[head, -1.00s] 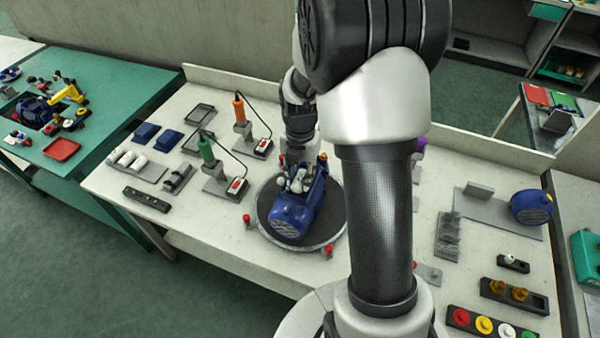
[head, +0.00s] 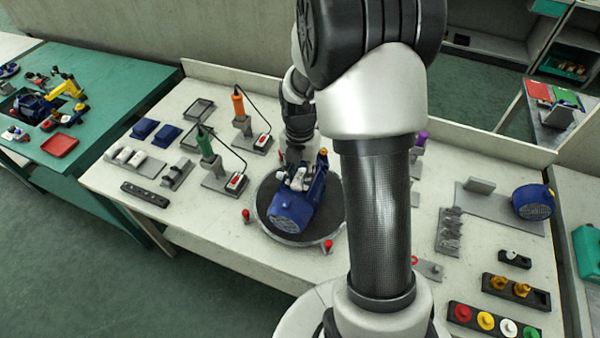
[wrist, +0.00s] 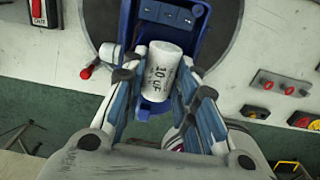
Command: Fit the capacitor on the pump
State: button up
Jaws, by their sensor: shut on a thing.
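The blue pump (head: 295,205) sits on a dark round turntable (head: 265,205) in the middle of the bench. My gripper (head: 298,178) is over the pump in the head view, partly hidden by my own arm. In the wrist view my gripper (wrist: 160,90) is shut on a white cylindrical capacitor (wrist: 160,70) marked "10 UF". The capacitor lies over the blue pump body (wrist: 157,108), between the two fingers. Whether it touches the pump or sits in its seat cannot be told. Part of the pump also shows above the capacitor, with a blue terminal block (wrist: 172,13).
Green and orange screwdrivers (head: 205,145) (head: 239,105) stand in holders left of the turntable. Red knobs (head: 246,215) (head: 327,246) stand at its rim. White capacitors (head: 125,156) lie in a tray at left. A second blue motor (head: 532,202) is at right.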

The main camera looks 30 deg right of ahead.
aim_at(300, 176)
jog(key=shift+f, duration=0.4)
dwell(0.5)
jog(key=o, duration=1)
jog(key=shift+r, duration=0.1)
jog(key=shift+s+d+r+p, duration=0.1)
jog(key=shift+r+p, duration=0.2)
jog(key=shift+r, duration=0.3)
jog(key=shift+r+p, duration=1.85)
jog(key=shift+r, duration=0.55)
notch_tip(300, 176, up, 12)
